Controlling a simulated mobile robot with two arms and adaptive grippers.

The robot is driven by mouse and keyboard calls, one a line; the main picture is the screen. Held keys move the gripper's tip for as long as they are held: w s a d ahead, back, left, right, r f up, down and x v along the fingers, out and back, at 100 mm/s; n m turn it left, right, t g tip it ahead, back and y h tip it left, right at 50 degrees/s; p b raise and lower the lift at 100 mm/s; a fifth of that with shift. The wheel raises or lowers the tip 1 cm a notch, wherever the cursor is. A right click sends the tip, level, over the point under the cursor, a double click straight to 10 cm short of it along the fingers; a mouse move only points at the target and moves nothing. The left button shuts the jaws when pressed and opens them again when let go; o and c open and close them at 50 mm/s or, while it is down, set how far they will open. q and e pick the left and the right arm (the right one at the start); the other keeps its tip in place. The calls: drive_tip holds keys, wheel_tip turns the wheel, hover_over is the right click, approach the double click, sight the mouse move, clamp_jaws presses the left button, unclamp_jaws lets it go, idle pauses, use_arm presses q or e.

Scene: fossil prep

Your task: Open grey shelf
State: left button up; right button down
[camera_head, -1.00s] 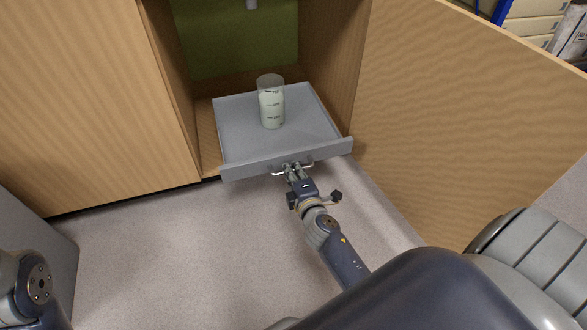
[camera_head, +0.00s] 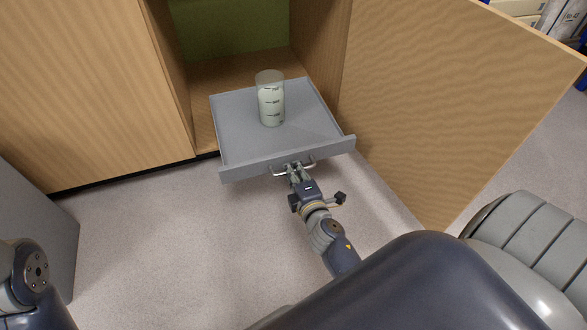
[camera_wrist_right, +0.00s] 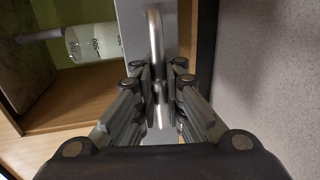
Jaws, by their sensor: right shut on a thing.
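The grey shelf (camera_head: 236,135) is a shallow pull-out tray that sticks out of the wooden cabinet toward me. Its metal handle (camera_head: 278,173) is on the front panel and also shows in the right wrist view (camera_wrist_right: 155,40). My right gripper (camera_head: 293,169) is shut on the handle; in the right wrist view its fingers (camera_wrist_right: 160,105) close on the bar from both sides. A clear beaker with pale contents and dark marks (camera_head: 271,100) stands upright on the shelf. My left gripper is not in view; only part of my left arm shows at the lower left.
The cabinet's right door (camera_head: 430,110) stands wide open beside the shelf. The left wooden panel (camera_head: 90,90) is closed. A grey box-like unit (camera_head: 30,215) stands at the left. The floor (camera_head: 160,230) in front of the shelf is clear.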

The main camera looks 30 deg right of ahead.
drive_tip(key=shift+r, duration=0.1)
drive_tip(key=c, duration=1.7)
unclamp_jaws()
drive_tip(key=v, duration=0.7)
drive_tip(key=shift+s, duration=0.25)
